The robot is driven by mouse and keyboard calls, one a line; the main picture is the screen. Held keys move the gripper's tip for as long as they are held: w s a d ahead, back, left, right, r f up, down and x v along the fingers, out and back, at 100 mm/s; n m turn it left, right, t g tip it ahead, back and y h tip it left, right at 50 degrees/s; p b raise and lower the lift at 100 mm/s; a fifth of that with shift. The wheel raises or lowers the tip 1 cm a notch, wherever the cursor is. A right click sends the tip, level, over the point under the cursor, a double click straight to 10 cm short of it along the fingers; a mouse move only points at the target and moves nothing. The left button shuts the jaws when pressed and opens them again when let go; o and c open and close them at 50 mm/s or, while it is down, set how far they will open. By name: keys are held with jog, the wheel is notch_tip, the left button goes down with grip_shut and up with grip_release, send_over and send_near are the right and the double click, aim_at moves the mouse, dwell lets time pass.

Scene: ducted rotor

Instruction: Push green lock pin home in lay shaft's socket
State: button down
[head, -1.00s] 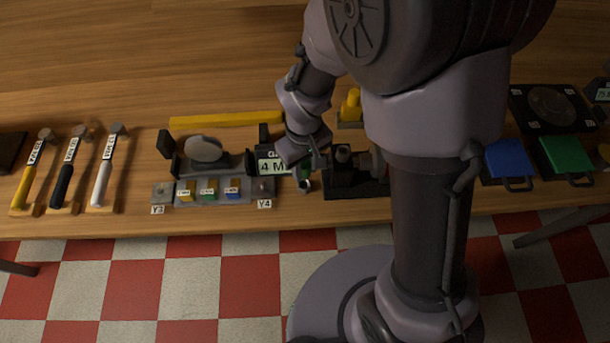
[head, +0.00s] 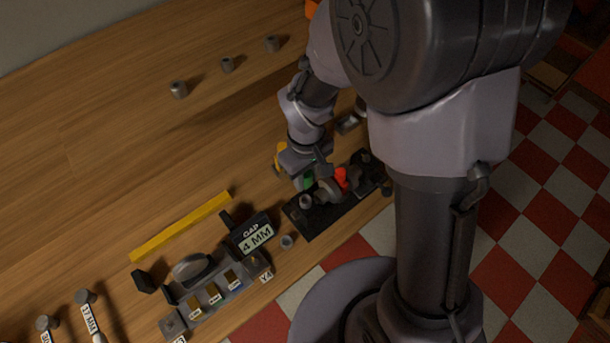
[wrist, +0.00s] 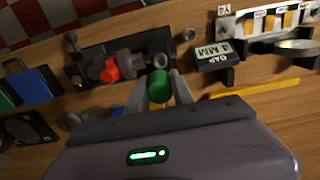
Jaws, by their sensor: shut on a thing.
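My gripper (wrist: 157,92) is shut on the green lock pin (wrist: 158,86), which shows as a green cylinder between the fingers in the wrist view. In the head view the green pin (head: 307,182) is partly hidden under my gripper (head: 308,174). A black base (head: 318,219) carries the grey lay shaft (wrist: 130,59), which has a red part (wrist: 110,70) on it, also visible in the head view (head: 340,178). The green pin is over or beside the shaft's end, near a grey round piece (wrist: 160,60). I cannot tell whether it is in the socket.
A small grey ring (head: 287,242) lies by the table edge. A yellow bar (head: 181,226) lies behind the rack. The bench behind is mostly clear.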

notch_tip(320, 180, down, 6)
jog(key=b, duration=0.5)
jog(key=shift+r, duration=0.2)
jog(key=shift+f, duration=0.1)
dwell(0.5)
jog(key=shift+f+b, duration=1.6)
jog(key=shift+f, duration=0.05)
jog(key=shift+r, duration=0.2)
jog(key=shift+r+p, duration=1.3)
jog(key=shift+r, duration=0.05)
jog(key=shift+f, duration=0.2)
jog(key=shift+f+b, duration=1.3)
jog(key=shift+b, duration=0.1)
